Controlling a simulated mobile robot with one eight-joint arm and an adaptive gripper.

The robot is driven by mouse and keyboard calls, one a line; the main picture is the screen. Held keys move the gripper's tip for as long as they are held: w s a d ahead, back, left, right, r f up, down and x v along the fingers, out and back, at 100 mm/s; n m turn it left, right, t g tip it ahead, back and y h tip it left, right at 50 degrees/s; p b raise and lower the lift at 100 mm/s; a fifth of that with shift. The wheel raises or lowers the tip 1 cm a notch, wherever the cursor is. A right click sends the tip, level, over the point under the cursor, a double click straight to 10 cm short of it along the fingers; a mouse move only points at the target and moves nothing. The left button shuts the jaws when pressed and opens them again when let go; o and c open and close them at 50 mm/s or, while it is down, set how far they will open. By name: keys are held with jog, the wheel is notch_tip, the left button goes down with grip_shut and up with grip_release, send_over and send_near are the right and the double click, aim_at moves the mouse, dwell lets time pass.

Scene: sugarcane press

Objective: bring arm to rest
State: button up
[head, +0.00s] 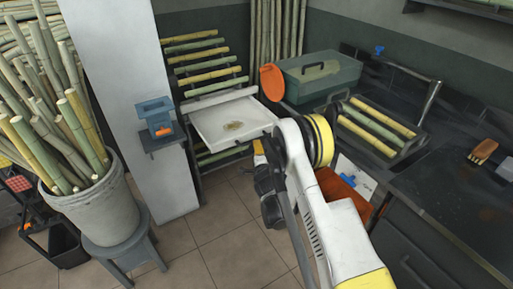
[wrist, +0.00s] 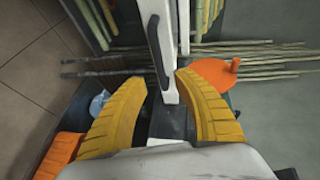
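My gripper (head: 258,150) points up beside the front of a white tray (head: 212,122), low in the middle of the head view; my arm partly hides it. In the wrist view its two ridged yellow fingers (wrist: 160,84) stand apart. A white panel with a dark handle (wrist: 160,50) lies beyond and between the fingertips; I cannot tell whether they touch it. I see nothing held.
A bucket of cane (head: 95,215) stands on a stool at left, near a white pillar (head: 165,90). At right, a dark counter (head: 450,200) bears a green toolbox (head: 318,78) and a crate of stalks (head: 415,143). An orange disc (head: 271,82) stands by the toolbox. Floor is clear left of my arm.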

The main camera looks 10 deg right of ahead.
dwell(0.3)
notch_tip(320, 180, up, 13)
jog(key=s+d+n+g, duration=0.2)
jog(key=n, duration=0.1)
jog(key=s+r+n+g, duration=0.2)
jog(key=s+r+n, duration=0.3)
jog(key=s+r, duration=0.55)
jog(key=s+a+r+n+g+y, duration=0.1)
jog(key=s+n+g, duration=0.4)
jog(key=s, duration=2.7)
jog(key=a+n, duration=0.1)
jog(key=n, duration=0.4)
jog(key=shift+s+a, duration=0.2)
